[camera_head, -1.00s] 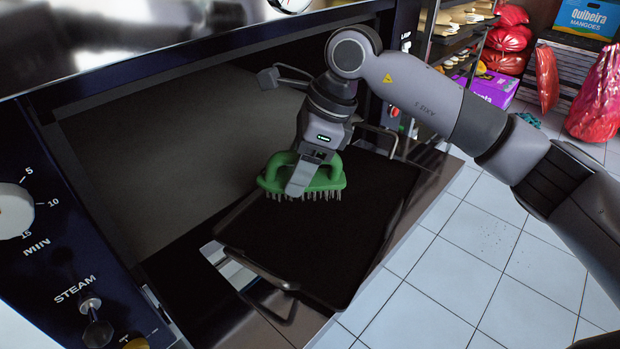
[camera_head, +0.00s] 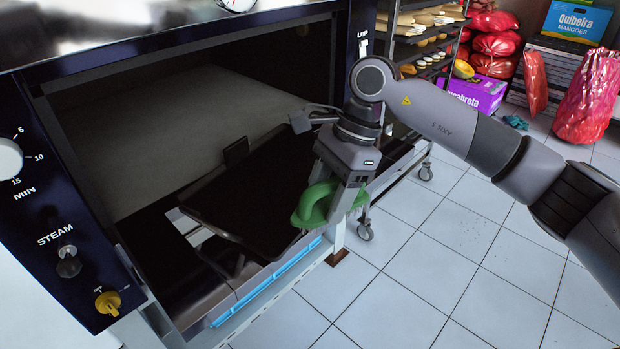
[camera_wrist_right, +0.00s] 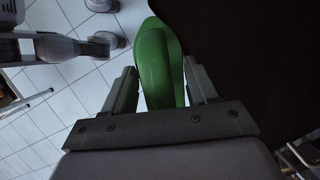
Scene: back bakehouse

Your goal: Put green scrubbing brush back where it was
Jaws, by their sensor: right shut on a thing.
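The green scrubbing brush (camera_head: 318,204) is held in my right gripper (camera_head: 340,196), near the front right edge of a black tray. My right gripper is shut on its green handle. In the right wrist view the green handle (camera_wrist_right: 160,66) sits between the two fingers (camera_wrist_right: 160,92). The brush hangs at the tray's edge, partly over the floor tiles; part of it is hidden behind a finger. My left gripper is not in view.
The black tray (camera_head: 250,195) sits tilted at the mouth of the open oven (camera_head: 190,135). The oven's control panel (camera_head: 70,230) is at left. A wheeled rack (camera_head: 425,45) with bread stands behind. Red sacks (camera_head: 590,98) and a purple box (camera_head: 478,92) lie at the back right.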

